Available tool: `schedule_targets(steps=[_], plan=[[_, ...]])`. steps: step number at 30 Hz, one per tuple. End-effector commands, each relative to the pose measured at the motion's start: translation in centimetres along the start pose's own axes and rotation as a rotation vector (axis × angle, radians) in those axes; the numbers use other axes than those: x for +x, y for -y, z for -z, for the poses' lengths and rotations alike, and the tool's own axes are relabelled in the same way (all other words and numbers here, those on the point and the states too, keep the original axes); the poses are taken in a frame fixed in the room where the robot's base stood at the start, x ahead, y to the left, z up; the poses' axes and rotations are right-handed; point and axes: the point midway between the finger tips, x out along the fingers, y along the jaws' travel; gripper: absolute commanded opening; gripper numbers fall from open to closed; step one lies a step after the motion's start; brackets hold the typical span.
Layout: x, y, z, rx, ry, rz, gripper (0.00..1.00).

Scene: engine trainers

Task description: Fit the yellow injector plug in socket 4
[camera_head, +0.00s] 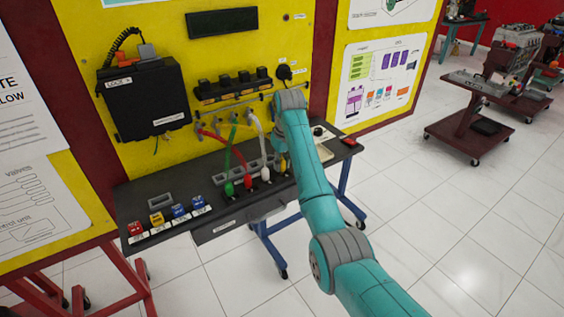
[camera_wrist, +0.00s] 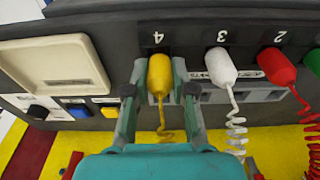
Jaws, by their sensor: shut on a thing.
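The yellow injector plug (camera_wrist: 160,82) is held between the two fingers of my gripper (camera_wrist: 159,66), with its thin yellow lead hanging behind it. Its blunt end is close to the socket face under the upside-down label 4 (camera_wrist: 158,38). The plug covers the socket opening, so I cannot tell whether it is seated. In the head view only a bit of the yellow plug (camera_head: 283,164) shows beside my arm, which hides the gripper. The white plug (camera_wrist: 221,68) is at position 3 and the red plug (camera_wrist: 277,66) at position 2.
A green plug (camera_head: 229,188) stands at the row's left end. Coiled leads hang close beside my right finger in the wrist view. A cream panel (camera_wrist: 55,62) lies on the other side. Coloured blocks (camera_head: 178,211) sit at the bench's left end.

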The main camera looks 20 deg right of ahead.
Motion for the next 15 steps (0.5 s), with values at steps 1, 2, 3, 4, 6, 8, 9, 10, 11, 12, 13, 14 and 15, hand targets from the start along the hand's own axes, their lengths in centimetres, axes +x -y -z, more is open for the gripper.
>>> schedule_targets(steps=[1,2,3,4,6,8,9,10,11,12,13,14,15], plan=[[0.08,0.00,-0.02,0.000,0.000,0.000,0.01],[0.12,0.00,-0.02,0.000,0.000,0.000,0.01],[0.17,0.00,-0.03,0.000,0.000,0.000,0.01],[0.20,0.00,-0.04,0.000,0.000,0.000,0.01],[0.29,0.00,-0.05,0.000,0.000,0.000,0.01],[0.37,0.00,-0.07,0.000,0.001,0.000,0.01],[0.42,0.00,-0.07,0.000,0.001,0.000,0.01],[0.45,0.00,-0.08,0.000,0.001,0.000,0.01],[0.49,0.00,-0.09,0.000,0.001,0.000,0.01],[0.54,0.00,-0.09,0.000,0.001,0.000,0.01],[0.58,0.00,-0.10,0.000,0.001,0.000,0.01],[0.61,0.00,-0.11,0.000,0.001,0.000,0.01],[0.66,0.00,-0.11,0.000,0.001,0.000,0.01]])
